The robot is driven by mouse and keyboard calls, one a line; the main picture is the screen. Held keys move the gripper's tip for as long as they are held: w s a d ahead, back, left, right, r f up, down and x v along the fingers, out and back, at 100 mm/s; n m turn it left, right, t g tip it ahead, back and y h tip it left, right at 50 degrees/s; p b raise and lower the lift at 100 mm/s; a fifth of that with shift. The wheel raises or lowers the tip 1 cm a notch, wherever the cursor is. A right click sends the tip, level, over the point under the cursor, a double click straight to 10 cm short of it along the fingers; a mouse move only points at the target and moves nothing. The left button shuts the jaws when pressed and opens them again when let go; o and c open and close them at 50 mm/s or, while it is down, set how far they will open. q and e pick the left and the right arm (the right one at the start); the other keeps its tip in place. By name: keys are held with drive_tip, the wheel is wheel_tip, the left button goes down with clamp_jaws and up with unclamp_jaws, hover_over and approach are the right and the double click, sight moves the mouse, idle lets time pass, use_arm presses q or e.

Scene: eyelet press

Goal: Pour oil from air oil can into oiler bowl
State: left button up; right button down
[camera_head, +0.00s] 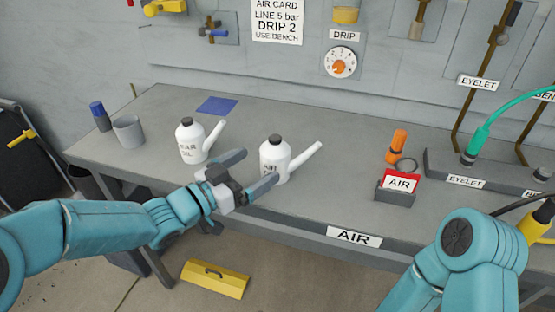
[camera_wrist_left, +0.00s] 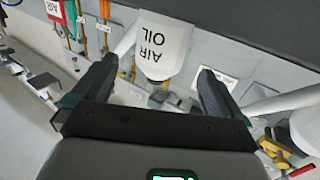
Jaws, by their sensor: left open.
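The white air oil can (camera_head: 273,163) stands upright on the bench, with a dark cap and a spout rising to the right. In the left wrist view the can (camera_wrist_left: 162,45) appears upside down, its AIR OIL label facing me, between the spread fingers. My left gripper (camera_head: 254,170) is open and empty, at the near left side of the can; contact cannot be told. An amber bowl (camera_head: 345,14), which looks like the oiler bowl, hangs on the back panel above a DRIP label, its top cut off. My right gripper is out of view.
Another white oil can (camera_head: 190,142) stands left of the air oil can. A grey cup (camera_head: 128,132) and blue-capped bottle (camera_head: 100,116) are farther left. A red AIR card holder (camera_head: 397,187) and orange bottle (camera_head: 397,145) stand right. A dial (camera_head: 340,62) is on the panel.

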sight(263, 161)
use_arm(q)
drive_tip(key=x, duration=0.4)
drive_tip(key=shift+w+d+f, duration=0.1)
drive_tip(key=shift+w+d, duration=0.15)
drive_tip(key=shift+s, duration=0.1)
drive_tip(key=c, duration=1.3)
drive_tip(key=shift+a, duration=0.1)
drive_tip(key=shift+c, duration=0.2)
wheel_tip(263, 161, up, 20)
drive_tip(key=p, duration=0.6)
